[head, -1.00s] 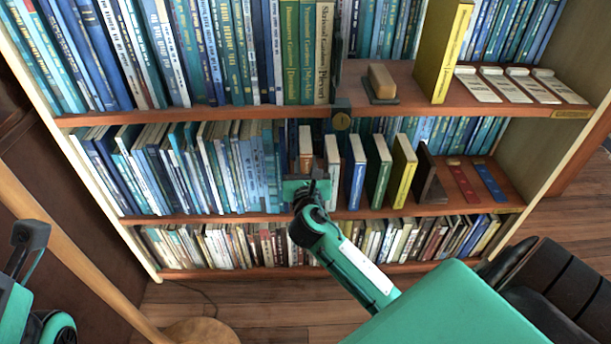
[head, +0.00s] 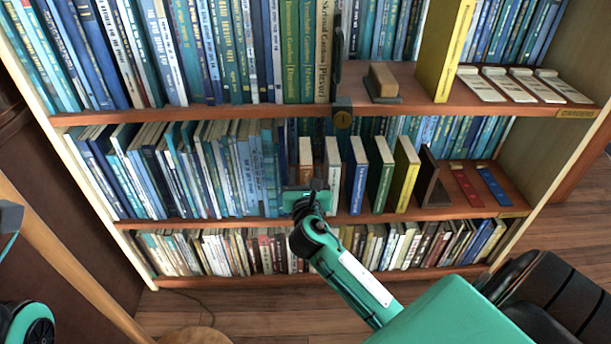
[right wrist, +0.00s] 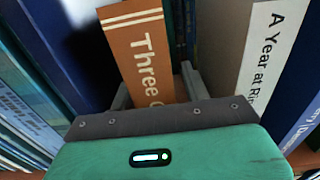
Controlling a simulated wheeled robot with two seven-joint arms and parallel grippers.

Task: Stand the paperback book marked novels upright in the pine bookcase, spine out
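The pine bookcase (head: 92,180) fills the head view. A thin orange-brown book (head: 305,157) stands upright on its middle shelf, left of a white book. In the right wrist view the orange book (right wrist: 143,55) shows its spine, reading "Three" and a cut-off letter. My right gripper (head: 303,192) is low at this book, at the shelf's front. In the right wrist view its fingers (right wrist: 155,92) lie on both sides of the spine; whether both press on it is unclear. I can read no "novels" mark. My left gripper is out of view; only parts of my left arm show.
White, blue, green and yellow books stand spaced right of the orange one, then a brown bookend (head: 430,178). Packed books (head: 180,170) fill the left. A yellow book (head: 446,50) and a wooden block (head: 382,78) stand on the shelf above. Red and blue strips lie far right.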

